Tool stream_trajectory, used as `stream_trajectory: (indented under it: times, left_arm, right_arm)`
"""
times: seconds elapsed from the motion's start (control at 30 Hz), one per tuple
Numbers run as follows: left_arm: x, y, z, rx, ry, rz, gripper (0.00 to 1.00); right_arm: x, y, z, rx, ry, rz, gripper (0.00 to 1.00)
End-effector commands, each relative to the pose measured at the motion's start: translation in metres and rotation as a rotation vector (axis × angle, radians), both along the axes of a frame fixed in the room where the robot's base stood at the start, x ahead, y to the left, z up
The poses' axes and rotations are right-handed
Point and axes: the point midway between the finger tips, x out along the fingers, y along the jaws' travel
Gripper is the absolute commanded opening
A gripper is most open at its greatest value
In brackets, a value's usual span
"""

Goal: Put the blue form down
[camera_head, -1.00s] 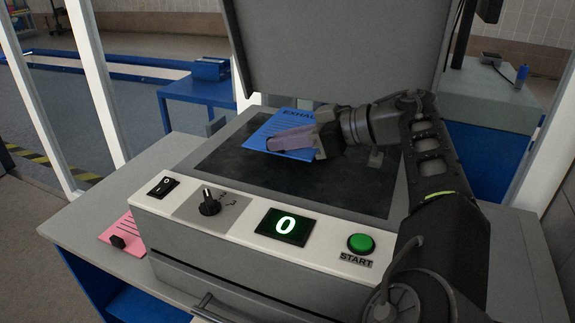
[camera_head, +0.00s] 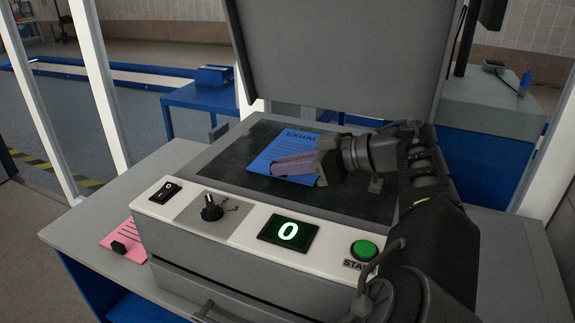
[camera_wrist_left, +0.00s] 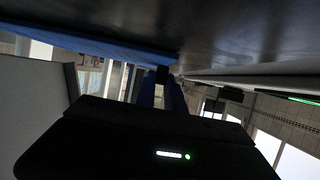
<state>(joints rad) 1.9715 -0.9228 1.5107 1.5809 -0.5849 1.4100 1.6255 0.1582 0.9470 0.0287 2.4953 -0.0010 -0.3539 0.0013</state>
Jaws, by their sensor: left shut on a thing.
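The blue form (camera_head: 270,156), with dark print at its top, is over the dark glass (camera_head: 228,163) of the grey copier-like machine. It looks flat against or very close to the glass; I cannot tell whether it touches everywhere. My left gripper (camera_head: 294,163) is shut on the form's right part, and its fingers and wrist hide that side. In the left wrist view the blue form (camera_wrist_left: 90,42) shows as a thin strip close to the dark surface. My right gripper is not in view.
The machine's lid (camera_head: 340,60) stands raised behind the glass. The front panel has a knob (camera_head: 211,208), a display (camera_head: 288,232) reading 0 and a green start button (camera_head: 363,249). A pink form (camera_head: 122,238) lies on the table at the left. Glass left of the form is clear.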

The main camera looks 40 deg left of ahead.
Motion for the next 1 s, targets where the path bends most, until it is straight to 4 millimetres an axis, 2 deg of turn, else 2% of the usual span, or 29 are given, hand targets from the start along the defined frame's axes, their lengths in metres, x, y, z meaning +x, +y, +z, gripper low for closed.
stream_trajectory:
  times: [0.1, 0.13, 0.4, 0.8, 1.0]
  left_arm:
    - [0.0, 0.0, -0.004, 0.0, -0.001, 0.0, 0.0]
    - [0.0, 0.0, -0.004, 0.0, -0.001, 0.0, 0.14]
    - [0.0, 0.0, -0.002, 0.0, 0.0, 0.001, 0.35]
    - [0.0, 0.0, 0.003, 0.0, 0.0, 0.001, 0.35]
    - [0.005, -0.016, 0.011, 0.006, 0.001, 0.004, 0.35]
  right_arm:
    - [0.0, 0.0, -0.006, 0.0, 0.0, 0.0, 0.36]
    - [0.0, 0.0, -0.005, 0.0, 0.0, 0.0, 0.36]
    - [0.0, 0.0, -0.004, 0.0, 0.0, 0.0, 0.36]
    - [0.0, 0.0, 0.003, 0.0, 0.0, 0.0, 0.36]
    - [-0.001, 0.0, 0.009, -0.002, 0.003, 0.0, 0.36]
